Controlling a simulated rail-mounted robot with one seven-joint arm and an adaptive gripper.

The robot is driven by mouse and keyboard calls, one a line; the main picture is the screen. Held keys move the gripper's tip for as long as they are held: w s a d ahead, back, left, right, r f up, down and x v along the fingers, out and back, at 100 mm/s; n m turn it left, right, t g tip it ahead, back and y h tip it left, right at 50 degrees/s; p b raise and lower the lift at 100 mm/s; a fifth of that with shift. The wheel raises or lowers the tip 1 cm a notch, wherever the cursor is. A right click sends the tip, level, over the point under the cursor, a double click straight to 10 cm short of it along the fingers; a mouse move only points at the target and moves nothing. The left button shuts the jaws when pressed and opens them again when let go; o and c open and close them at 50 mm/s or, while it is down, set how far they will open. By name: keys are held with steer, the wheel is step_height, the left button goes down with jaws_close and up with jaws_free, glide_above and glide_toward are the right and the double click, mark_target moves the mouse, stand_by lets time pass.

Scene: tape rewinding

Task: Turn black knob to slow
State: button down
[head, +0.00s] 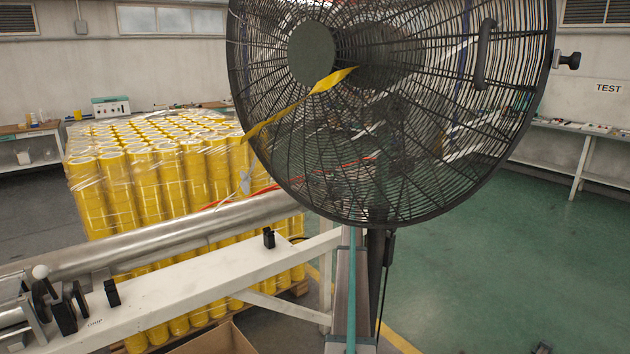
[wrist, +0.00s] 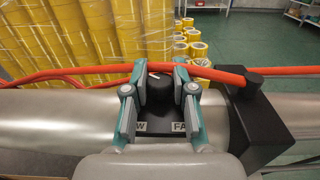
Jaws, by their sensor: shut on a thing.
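In the wrist view the black knob (wrist: 160,90) stands on a dark panel against a silver pipe. My gripper (wrist: 161,92) has its teal and grey fingers on either side of the knob and is shut on it. White labels (wrist: 183,127) on the panel are partly covered by my fingers; "W" shows at left and "FA" at right. A small white mark shows on top of the knob, but its exact direction is hard to tell. I cannot pick out the knob or my gripper in the head view.
An orange-red cable (wrist: 215,73) runs across just behind my fingers. A black block (wrist: 270,110) clamps the pipe at right. In the head view a large black fan (head: 400,110) blocks much of the scene, and stacked yellow rolls (head: 150,180) stand behind the white bench (head: 190,280).

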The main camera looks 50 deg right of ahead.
steer(key=shift+n+y, duration=0.3)
steer(key=shift+y, duration=0.2)
steer(key=c, duration=0.9)
jaws_free()
step_height(320, 180, up, 10)
